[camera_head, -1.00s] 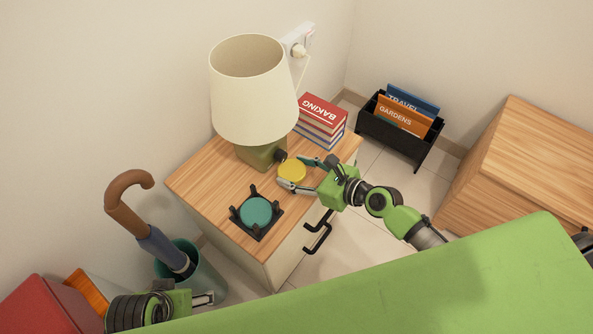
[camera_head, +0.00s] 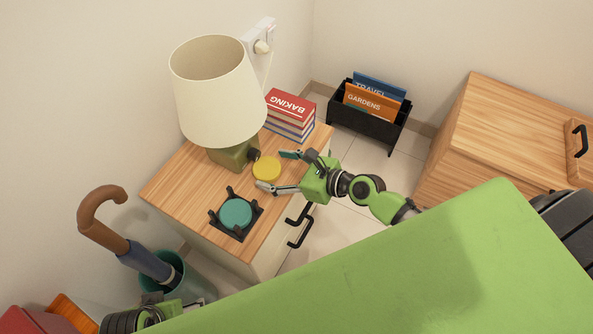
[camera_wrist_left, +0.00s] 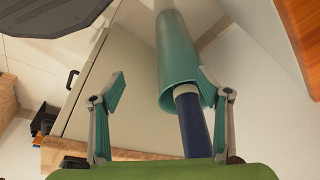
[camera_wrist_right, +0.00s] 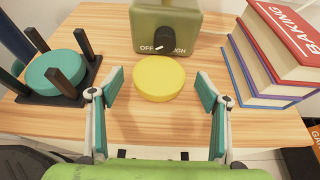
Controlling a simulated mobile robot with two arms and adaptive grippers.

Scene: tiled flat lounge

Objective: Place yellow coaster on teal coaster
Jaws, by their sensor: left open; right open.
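The yellow coaster (camera_head: 266,168) lies flat on the wooden cabinet top, just in front of the lamp base. It also shows in the right wrist view (camera_wrist_right: 158,78), ahead of and between the fingers. The teal coaster (camera_head: 236,213) lies in a black holder (camera_head: 240,235) with upright corner posts, left of the yellow one; both show in the right wrist view. My right gripper (camera_head: 276,171) is open and empty, its fingertips close to the yellow coaster's near side. My left gripper (camera_wrist_left: 160,92) is open near the umbrella stand, with its fingers on either side of the stand in its wrist view.
The lamp (camera_head: 217,95) stands behind the yellow coaster, with stacked books (camera_head: 290,115) to its right. The umbrella (camera_head: 125,250) rises from a teal stand (camera_head: 180,280) left of the cabinet. A black book rack (camera_head: 368,125) stands on the floor.

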